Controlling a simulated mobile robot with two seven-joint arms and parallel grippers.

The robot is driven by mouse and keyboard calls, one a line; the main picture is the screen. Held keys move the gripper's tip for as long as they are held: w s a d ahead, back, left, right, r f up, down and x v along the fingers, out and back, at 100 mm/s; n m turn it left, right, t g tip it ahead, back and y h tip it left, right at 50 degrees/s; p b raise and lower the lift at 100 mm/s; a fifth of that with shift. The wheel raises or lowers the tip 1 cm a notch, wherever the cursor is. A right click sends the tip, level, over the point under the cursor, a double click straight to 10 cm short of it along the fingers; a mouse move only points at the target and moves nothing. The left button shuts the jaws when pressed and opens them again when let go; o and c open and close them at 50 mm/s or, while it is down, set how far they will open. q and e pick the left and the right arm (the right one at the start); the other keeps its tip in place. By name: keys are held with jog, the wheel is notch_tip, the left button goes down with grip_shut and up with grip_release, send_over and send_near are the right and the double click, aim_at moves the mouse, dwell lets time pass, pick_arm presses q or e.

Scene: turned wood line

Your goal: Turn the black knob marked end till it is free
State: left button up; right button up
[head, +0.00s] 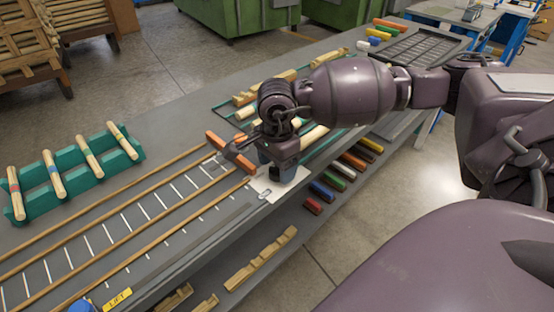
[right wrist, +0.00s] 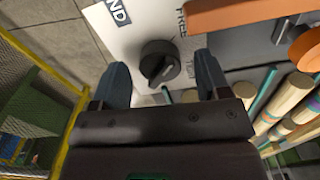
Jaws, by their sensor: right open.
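The black knob (right wrist: 160,62) sits on a white plate (right wrist: 125,35) in the right wrist view. The plate's lettering shows "ND", with its first letter cut off, and "FREE"; another word is partly hidden. The knob has a raised grip bar, lying at a slant. My right gripper (right wrist: 163,80) is open, with one finger on each side of the knob and gaps beside it; I cannot tell if the tips reach its height. In the head view my right gripper (head: 282,172) is over the white plate (head: 262,187) and hides the knob. My left gripper is not in view.
An orange bar (head: 230,153) crosses the rail track's end close to my right gripper. A green rack (head: 75,168) with several dowels stands at left. Coloured blocks lie on the lower shelf at right. A black tray (head: 425,46) lies at the far end.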

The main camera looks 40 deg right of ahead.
notch_tip(320, 180, up, 10)
jog(key=p, duration=0.1)
dwell(0.7)
jog(key=shift+f, duration=0.1)
